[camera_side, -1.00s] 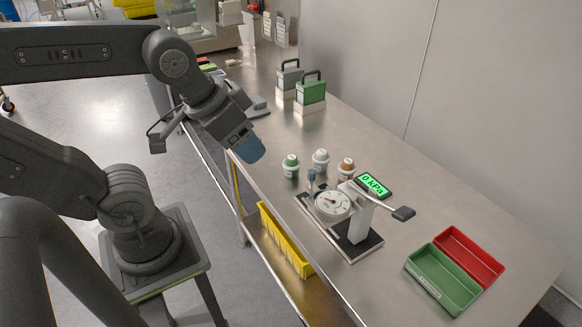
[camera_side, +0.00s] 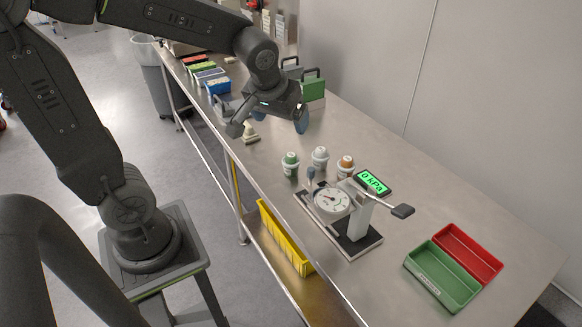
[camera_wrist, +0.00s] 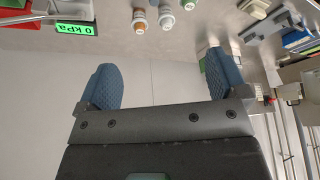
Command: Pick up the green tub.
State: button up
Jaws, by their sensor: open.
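The green tub (camera_side: 290,166), a small white pot with green marks, stands upright on the steel bench, at the left of a group of three tubs. In the wrist view its edge (camera_wrist: 188,4) shows cut off at the top of the picture. A grey-white tub (camera_side: 320,159) and an orange-brown one (camera_side: 345,166) stand beside it. My gripper (camera_side: 280,118) is open and empty, above the bench and farther back than the tubs. Its blue padded fingers (camera_wrist: 162,85) are spread wide in the wrist view, with nothing between them.
Green (camera_side: 455,287) and red (camera_side: 468,252) trays lie at the right. A green handled block (camera_side: 314,90) stands behind my gripper. A wall borders the bench.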

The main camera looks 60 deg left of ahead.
aim_at(291, 158)
jog(key=w+a+f+n, duration=0.2)
jog(key=w+a+f, duration=0.1)
jog(key=f, duration=0.4)
jog(key=w+a+f+n+g, duration=0.1)
jog(key=w+a+f+n, duration=0.1)
jog(key=w+a+f, duration=0.2)
jog(key=w+a+f+n+y, duration=0.1)
jog(key=w+a+f+n, duration=0.1)
jog(key=a+f, duration=0.4)
jog(key=shift+w+a+f+g, duration=0.15)
jog(key=shift+w+f, duration=0.15)
jog(key=shift+f, duration=0.5)
jog(key=shift+w+f+g, duration=0.1)
jog(key=shift+w+f, duration=0.2)
jog(key=shift+f, duration=0.55)
jog(key=shift+w+a+f+g, duration=0.15)
jog(key=shift+w+f, duration=0.15)
jog(key=shift+f, duration=0.5)
jog(key=shift+d+x, duration=0.15)
jog(key=shift+x, duration=1.35)
jog(key=shift+d+x, duration=0.1)
jog(key=shift+x, duration=1.4)
jog(key=shift+f, duration=0.1)
jog(key=c, duration=1)
